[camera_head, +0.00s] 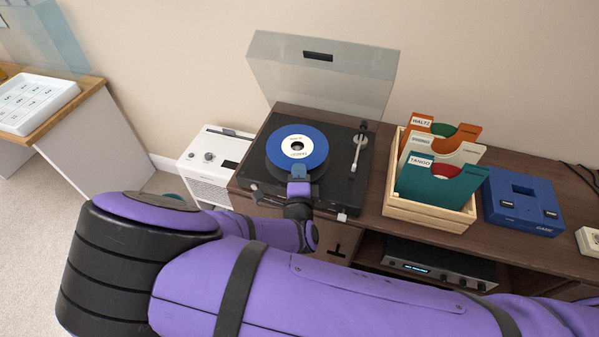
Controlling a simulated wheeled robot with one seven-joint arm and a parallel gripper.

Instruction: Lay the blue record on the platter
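The blue record (315,136), with a white label and a dark centre, is over the platter of the black turntable (346,189). It looks nearly level. The platter is mostly hidden beneath it, with a dark edge showing below the record. I cannot tell whether the record touches the platter. My gripper (299,172) is at the record's front edge and appears shut on it, with its fingertips overlapping the rim. The tonearm (358,150) is to the right, clear of the record. The turntable's clear lid (322,75) stands open behind.
A wooden crate (428,211) with several labelled sleeves stands right of the turntable, beside a blue case (523,203). A white boxy unit (209,165) is on the left. An amplifier (425,262) sits on the shelf below. My arm spans the foreground.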

